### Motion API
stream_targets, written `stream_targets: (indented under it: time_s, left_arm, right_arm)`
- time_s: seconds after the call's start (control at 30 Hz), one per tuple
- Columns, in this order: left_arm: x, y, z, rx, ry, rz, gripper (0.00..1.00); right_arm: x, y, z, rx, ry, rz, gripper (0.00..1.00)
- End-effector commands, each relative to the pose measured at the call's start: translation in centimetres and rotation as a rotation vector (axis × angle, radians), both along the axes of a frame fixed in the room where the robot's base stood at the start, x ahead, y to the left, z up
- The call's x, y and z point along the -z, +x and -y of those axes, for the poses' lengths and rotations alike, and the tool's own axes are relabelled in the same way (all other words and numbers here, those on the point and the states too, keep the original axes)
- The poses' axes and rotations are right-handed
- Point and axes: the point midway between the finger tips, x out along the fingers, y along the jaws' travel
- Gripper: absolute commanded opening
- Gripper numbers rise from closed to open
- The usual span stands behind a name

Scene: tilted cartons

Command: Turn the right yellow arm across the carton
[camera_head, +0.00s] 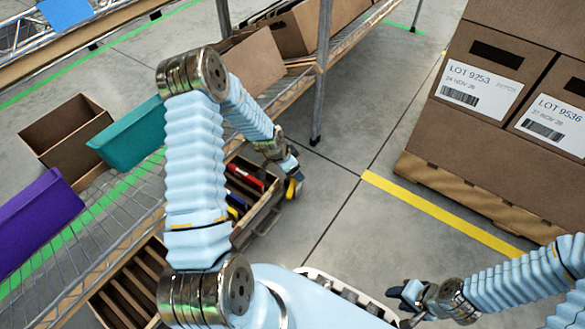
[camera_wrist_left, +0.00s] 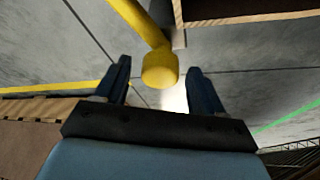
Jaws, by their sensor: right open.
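In the left wrist view a yellow arm (camera_wrist_left: 137,25) with a rounded end comes down from the top between the fingers of my left gripper (camera_wrist_left: 160,66). The fingers stand apart, with gaps on both sides of it. In the head view my left gripper (camera_head: 291,168) is at the right end of a brown open box (camera_head: 262,212). A small yellow part (camera_head: 291,188) shows just below its fingers, partly hidden. A brown edge (camera_wrist_left: 245,18) shows at the top right of the wrist view. My right gripper (camera_head: 402,297) is open and empty over the floor, low in the head view.
The box holds red, blue and yellow items. A wire rack (camera_head: 120,215) stands at the left with a teal bin (camera_head: 128,132) and a purple bin (camera_head: 38,222). Labelled cartons (camera_head: 480,120) sit on a pallet at the right. The floor (camera_head: 340,215) between is clear.

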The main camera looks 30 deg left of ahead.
Motion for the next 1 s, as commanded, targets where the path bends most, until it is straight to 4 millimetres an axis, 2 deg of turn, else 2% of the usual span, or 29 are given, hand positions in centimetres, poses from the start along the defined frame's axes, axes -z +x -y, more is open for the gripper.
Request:
stream_targets:
  time_s: [0.2,0.33,0.47,0.7,0.83,1.0]
  left_arm:
    - [-0.1,0.0,0.0,0.000,0.000,0.001,0.69]
    - [-1.1,-0.2,-0.2,-0.001,0.001,0.003,0.69]
    - [-3.5,-1.0,-0.7,-0.002,0.002,0.003,0.69]
    - [-9.0,-3.1,-1.7,-0.002,0.001,0.003,0.69]
    - [-11.2,-4.0,-2.1,-0.002,0.001,0.002,0.69]
    - [-12.5,-4.6,-2.4,-0.001,0.000,0.000,0.69]
  right_arm:
    - [0.0,0.0,0.0,0.000,0.000,0.000,0.43]
    - [-0.3,0.0,0.0,0.000,0.000,0.000,0.43]
    - [-1.0,0.0,0.0,-0.001,0.000,-0.002,0.43]
    - [-2.3,-0.1,0.0,-0.003,0.001,-0.004,0.43]
    - [-2.8,-0.1,-0.1,-0.003,0.002,-0.006,0.43]
    - [-3.0,-0.2,-0.1,-0.005,0.002,-0.007,0.43]
